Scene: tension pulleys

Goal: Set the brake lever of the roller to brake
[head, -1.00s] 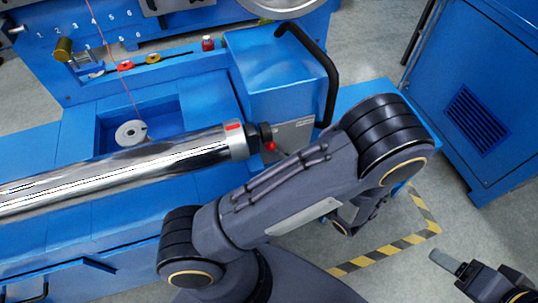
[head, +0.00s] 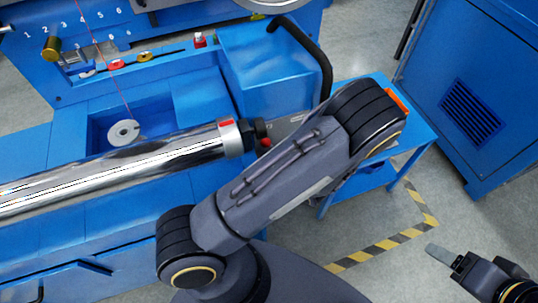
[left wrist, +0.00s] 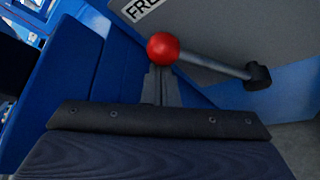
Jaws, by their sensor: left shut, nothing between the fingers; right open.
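The brake lever is a grey rod (left wrist: 212,60) with a red ball knob (left wrist: 163,48) at its left end and a black pivot (left wrist: 258,76) at its right end. It lies nearly level, sloping down to the right. The knob also shows in the head view (head: 265,143) beside the end of the shiny roller (head: 120,166). My left gripper (left wrist: 161,85) is shut and empty, its tips right at the knob; whether they touch, I cannot tell. My arm hides it in the head view. My right gripper (head: 446,258) is open and empty, low at the right.
A grey plate (left wrist: 205,30) behind the lever carries a label partly reading "FRE" (left wrist: 140,8). A blue housing with a black handle (head: 318,60) stands behind the roller end. A blue table (head: 385,135) and blue cabinet (head: 475,115) are to the right. Striped tape marks open floor.

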